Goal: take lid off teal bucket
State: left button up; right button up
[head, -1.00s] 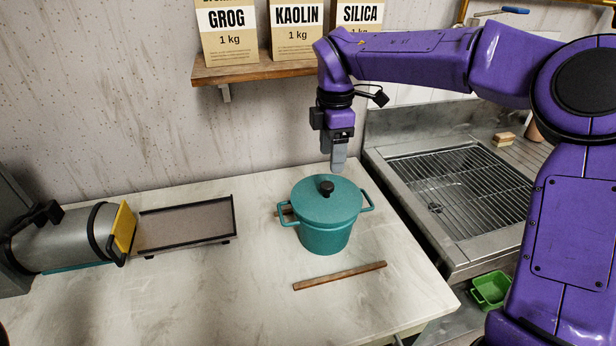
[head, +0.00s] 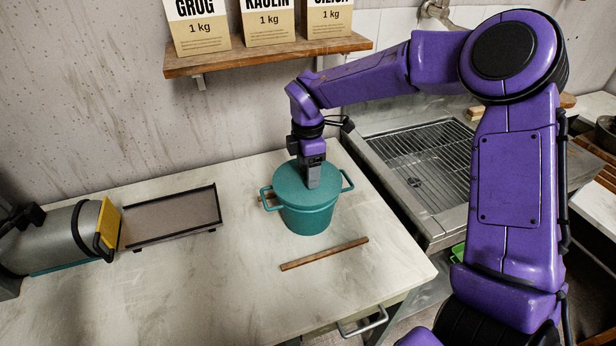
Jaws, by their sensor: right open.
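The teal bucket (head: 307,220) stands upright on the pale table, with a loop handle on each side. Its teal lid (head: 290,184) sits on top. The lid's black knob, seen earlier, is now hidden behind my right gripper (head: 313,184). My right gripper points straight down over the middle of the lid, its fingers at the knob's place. It is open; I cannot tell whether the fingers are around the knob or touching it. My left gripper is not in view.
A wooden strip (head: 324,254) lies in front of the bucket. A black-framed tray (head: 172,217) and a grey cylindrical machine (head: 45,236) are at left. A shelf (head: 265,55) with bags hangs behind. A sink (head: 420,160) is at right.

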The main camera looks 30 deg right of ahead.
jog(key=shift+w, duration=0.1)
jog(key=c, duration=1.1)
